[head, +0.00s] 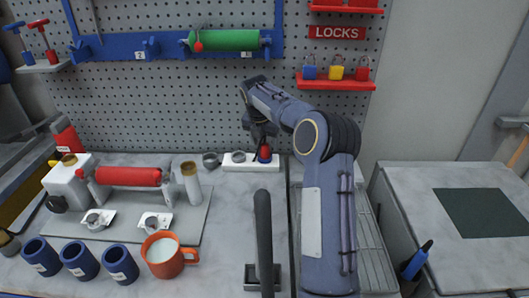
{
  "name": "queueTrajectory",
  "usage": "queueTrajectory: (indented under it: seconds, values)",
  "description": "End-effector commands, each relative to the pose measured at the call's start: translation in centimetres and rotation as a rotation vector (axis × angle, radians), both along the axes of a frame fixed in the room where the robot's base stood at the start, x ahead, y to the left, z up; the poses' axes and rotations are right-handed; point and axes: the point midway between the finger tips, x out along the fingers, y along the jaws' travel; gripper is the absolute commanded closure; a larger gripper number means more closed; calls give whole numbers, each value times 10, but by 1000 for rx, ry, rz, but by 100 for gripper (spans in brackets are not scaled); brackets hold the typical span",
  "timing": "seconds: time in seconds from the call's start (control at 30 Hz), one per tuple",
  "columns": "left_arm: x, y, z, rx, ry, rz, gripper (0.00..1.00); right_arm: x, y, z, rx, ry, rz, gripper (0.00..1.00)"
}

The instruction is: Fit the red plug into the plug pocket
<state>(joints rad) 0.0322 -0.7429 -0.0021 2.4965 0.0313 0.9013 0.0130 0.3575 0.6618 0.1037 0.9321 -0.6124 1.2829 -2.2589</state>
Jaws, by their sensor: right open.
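The red plug (264,154), with a blue lower part, stands upright at the right part of a white block (250,165) by the pegboard. A round grey piece (238,157) sits on the left part of the same block. I cannot tell which spot is the plug pocket, or whether the plug is seated in one. My right gripper (264,138) points down just above the plug and is open; its fingers partly hide the plug's top, and I cannot tell whether they touch it. My left gripper is not in view.
A grey ring (210,160) lies left of the block. A red roller (128,176) on a grey plate, blue cups (79,260) and an orange mug (166,255) fill the left. A dark upright post (263,235) stands in front. A red lock shelf (335,84) hangs right of my wrist.

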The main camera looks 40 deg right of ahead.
Motion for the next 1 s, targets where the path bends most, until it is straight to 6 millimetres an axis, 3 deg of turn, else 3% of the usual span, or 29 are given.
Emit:
queueTrajectory:
  seconds: [0.13,0.4,0.8,1.0]
  values:
    - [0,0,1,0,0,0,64,2,-4,-16,0,0,0,42]
    - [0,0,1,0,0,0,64,2,-4,-20,1,-1,-1,42]
    - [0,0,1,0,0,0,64,2,-4,-19,1,-2,0,91]
    - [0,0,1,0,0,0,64,2,-4,-19,0,-2,0,91]
